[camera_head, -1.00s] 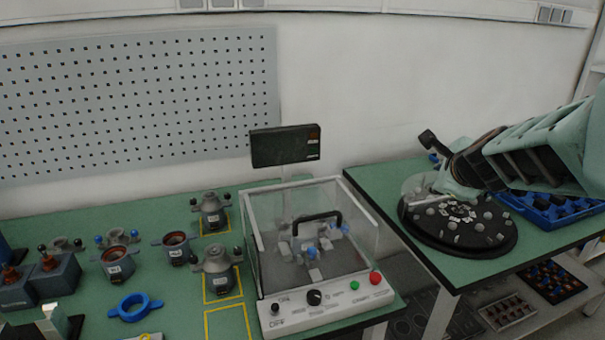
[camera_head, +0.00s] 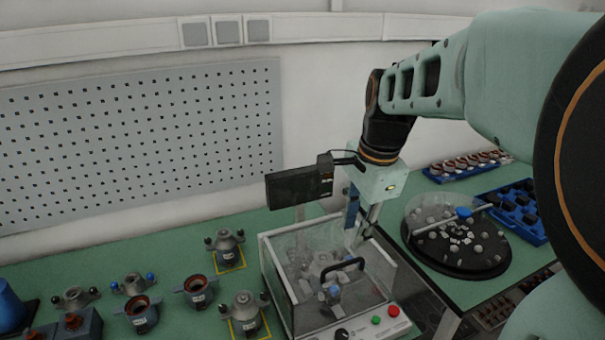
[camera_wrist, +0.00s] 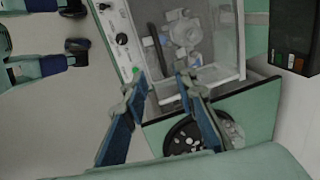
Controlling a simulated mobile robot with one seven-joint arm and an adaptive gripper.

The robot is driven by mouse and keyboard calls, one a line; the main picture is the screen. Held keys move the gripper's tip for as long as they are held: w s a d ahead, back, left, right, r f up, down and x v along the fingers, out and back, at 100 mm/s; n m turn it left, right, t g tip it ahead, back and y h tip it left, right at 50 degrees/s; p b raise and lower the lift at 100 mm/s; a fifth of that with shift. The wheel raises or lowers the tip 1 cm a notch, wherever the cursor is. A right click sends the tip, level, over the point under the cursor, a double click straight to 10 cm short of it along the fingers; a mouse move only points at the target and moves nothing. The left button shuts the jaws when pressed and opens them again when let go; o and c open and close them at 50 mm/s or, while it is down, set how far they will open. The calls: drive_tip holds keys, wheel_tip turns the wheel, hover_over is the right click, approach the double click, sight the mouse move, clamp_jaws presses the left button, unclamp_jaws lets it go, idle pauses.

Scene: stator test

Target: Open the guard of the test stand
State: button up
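The test stand has a pale base (camera_head: 376,331) with knobs and coloured buttons. Its clear box-shaped guard (camera_head: 288,285) is down over the fixture inside. A black handle (camera_head: 341,266) sits on the guard's top, and it also shows in the wrist view (camera_wrist: 157,48). My gripper (camera_head: 358,236) points down near the guard's right rear side in the head view. In the wrist view its two blue-padded fingers (camera_wrist: 163,80) are spread apart with nothing between them. The handle appears beyond the fingertips there; I see no contact.
A dark screen (camera_head: 297,186) stands close behind the stand, beside my wrist. A round black turntable (camera_head: 455,258) with small parts is to the right. Several motor housings (camera_head: 227,247) stand on the green table at left. Space above the guard's front is open.

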sight(345, 263)
drive_tip(key=f, duration=0.3)
drive_tip(key=w+f, duration=0.1)
drive_tip(key=f, duration=0.3)
drive_tip(key=w+f, duration=0.1)
drive_tip(key=f, duration=0.2)
drive_tip(key=shift+a+f, duration=0.15)
drive_tip(key=shift+a, duration=0.1)
clamp_jaws()
